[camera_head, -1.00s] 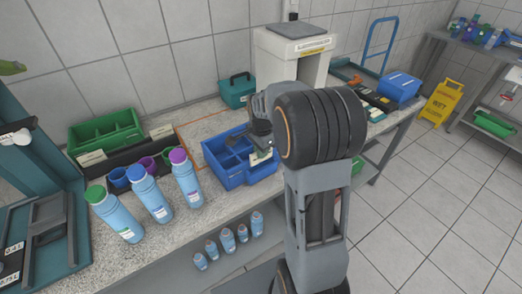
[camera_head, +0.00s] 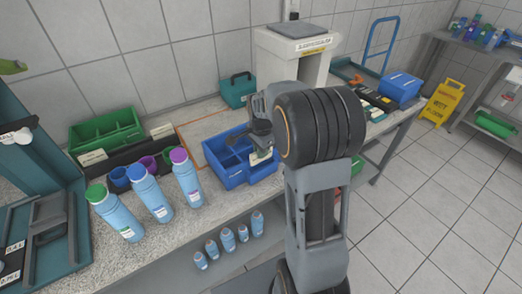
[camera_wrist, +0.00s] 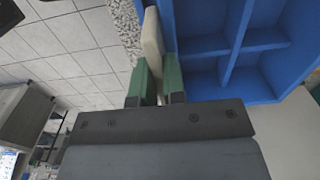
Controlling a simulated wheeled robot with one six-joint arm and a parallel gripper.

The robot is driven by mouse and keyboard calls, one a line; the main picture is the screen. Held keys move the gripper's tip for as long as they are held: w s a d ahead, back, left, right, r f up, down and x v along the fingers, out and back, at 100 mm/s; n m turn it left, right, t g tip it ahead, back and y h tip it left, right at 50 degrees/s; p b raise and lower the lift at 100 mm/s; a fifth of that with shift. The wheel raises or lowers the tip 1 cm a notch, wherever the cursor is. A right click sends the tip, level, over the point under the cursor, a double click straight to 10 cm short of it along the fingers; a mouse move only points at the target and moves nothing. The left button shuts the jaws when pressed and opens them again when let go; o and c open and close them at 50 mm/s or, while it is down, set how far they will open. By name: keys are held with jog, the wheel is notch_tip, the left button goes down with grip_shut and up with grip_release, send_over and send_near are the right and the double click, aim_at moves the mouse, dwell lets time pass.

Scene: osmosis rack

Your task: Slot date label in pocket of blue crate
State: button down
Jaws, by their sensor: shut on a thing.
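The blue crate (camera_head: 238,179) stands on the bench in the head view, with several compartments open at the top. It fills the upper right of the wrist view (camera_wrist: 238,60). My gripper (camera_head: 262,151) is at the right part of the crate's front side. In the wrist view its green fingers (camera_wrist: 157,82) are shut on a thin cream date label (camera_wrist: 153,40). The label stands on edge alongside the crate's outer wall. I cannot tell whether it touches the wall or is in the pocket, which I cannot make out.
Three large blue bottles (camera_head: 151,192) stand left of the crate, and a green crate (camera_head: 105,133) is behind them. A teal toolbox (camera_head: 238,90) and a grey-topped machine (camera_head: 292,50) are behind. Small bottles (camera_head: 228,239) stand on the lower shelf.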

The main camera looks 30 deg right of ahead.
jog(key=shift+f+b, duration=0.35)
jog(key=shift+f, duration=0.25)
dwell(0.3)
jog(key=shift+r, duration=0.2)
dwell(0.6)
jog(key=c, duration=1.1)
grip_release()
notch_tip(320, 180, up, 14)
jog(key=shift+f, duration=0.1)
